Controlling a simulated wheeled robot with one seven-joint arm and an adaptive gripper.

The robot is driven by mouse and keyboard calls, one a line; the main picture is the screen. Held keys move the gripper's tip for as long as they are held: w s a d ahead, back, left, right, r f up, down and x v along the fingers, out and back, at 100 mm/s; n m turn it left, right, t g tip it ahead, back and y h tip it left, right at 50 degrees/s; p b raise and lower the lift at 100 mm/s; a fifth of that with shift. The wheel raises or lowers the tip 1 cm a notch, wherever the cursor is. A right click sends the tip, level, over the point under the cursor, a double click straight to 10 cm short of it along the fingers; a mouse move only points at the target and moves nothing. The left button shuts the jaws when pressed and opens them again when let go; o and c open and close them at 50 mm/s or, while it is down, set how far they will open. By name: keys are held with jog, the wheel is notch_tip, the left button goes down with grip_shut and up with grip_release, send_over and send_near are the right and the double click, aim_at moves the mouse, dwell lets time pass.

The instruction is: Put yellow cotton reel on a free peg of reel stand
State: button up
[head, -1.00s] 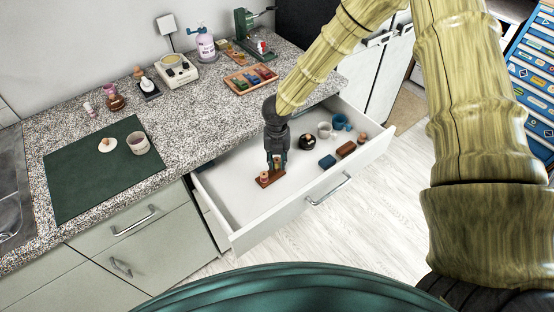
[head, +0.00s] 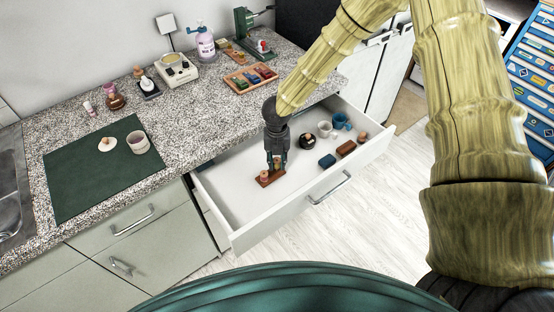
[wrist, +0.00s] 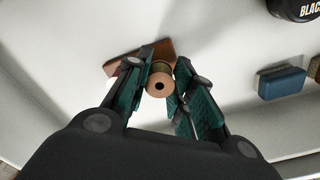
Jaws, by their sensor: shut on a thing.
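The yellow cotton reel (wrist: 160,82) shows in the wrist view, its wooden end facing the camera and a little olive-yellow thread visible behind it. My gripper (wrist: 161,80) has its teal fingers shut on the sides of the reel. The reel stand (wrist: 124,62) is a brown wooden base just beyond the reel. In the head view, the reel stand (head: 266,183) lies in the open drawer, with another reel (head: 263,175) at its left end. My gripper (head: 276,161) is over its right end. The peg under the held reel is hidden, so I cannot tell whether they touch.
The open drawer (head: 240,215) also holds a black round tin (head: 307,141), a pale mug (head: 324,130), a blue mug (head: 341,121), a blue box (head: 327,161) and a brown block (head: 346,148), all right of the stand. Its floor left of the stand is clear.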

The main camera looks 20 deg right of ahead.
jog(key=shift+f+b, duration=0.65)
jog(key=shift+f, duration=0.7)
dwell(0.5)
jog(key=o, duration=0.8)
